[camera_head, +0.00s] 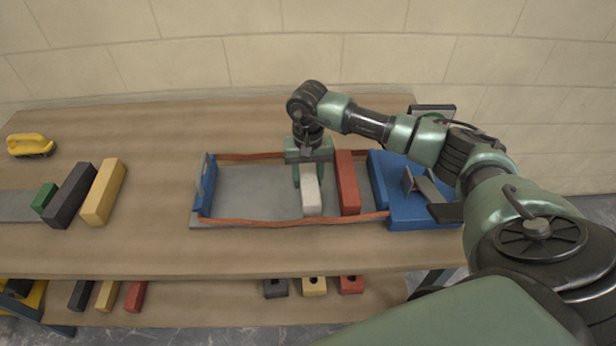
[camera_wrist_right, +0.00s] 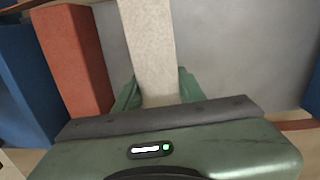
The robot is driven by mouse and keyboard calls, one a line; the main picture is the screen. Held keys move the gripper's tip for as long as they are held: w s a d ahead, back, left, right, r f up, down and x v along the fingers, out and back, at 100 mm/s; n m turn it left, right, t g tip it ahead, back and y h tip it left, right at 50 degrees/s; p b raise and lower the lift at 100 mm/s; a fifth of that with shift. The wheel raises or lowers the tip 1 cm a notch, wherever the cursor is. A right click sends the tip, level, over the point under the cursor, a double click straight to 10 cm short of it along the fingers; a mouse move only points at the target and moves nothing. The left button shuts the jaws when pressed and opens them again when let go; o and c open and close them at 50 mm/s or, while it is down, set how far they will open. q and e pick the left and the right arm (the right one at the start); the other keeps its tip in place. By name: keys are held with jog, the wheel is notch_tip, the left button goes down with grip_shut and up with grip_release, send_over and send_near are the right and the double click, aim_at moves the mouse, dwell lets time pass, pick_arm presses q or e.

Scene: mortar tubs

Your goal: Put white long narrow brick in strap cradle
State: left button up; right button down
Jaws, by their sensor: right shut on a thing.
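The white long narrow brick (camera_head: 311,191) is inside the strap cradle (camera_head: 259,184), to the left of a red brick (camera_head: 347,181). The cradle has a grey base, blue ends and orange straps along its far and near sides. My right gripper (camera_head: 308,176) is shut on the white brick from above. In the right wrist view the white brick (camera_wrist_right: 148,45) sits between the green fingers of my right gripper (camera_wrist_right: 155,92), over the grey base. I cannot tell whether the brick touches the base. My left gripper is not in view.
A red brick (camera_wrist_right: 74,58) stands close beside the white one. Yellow (camera_head: 103,191), black (camera_head: 69,195) and green (camera_head: 44,198) bricks lie at the left. A yellow-handled tool (camera_head: 31,145) is behind them. More blocks lie on the lower shelf (camera_head: 210,302).

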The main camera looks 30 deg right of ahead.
jog(key=shift+f+b, duration=0.35)
jog(key=shift+b, duration=0.1)
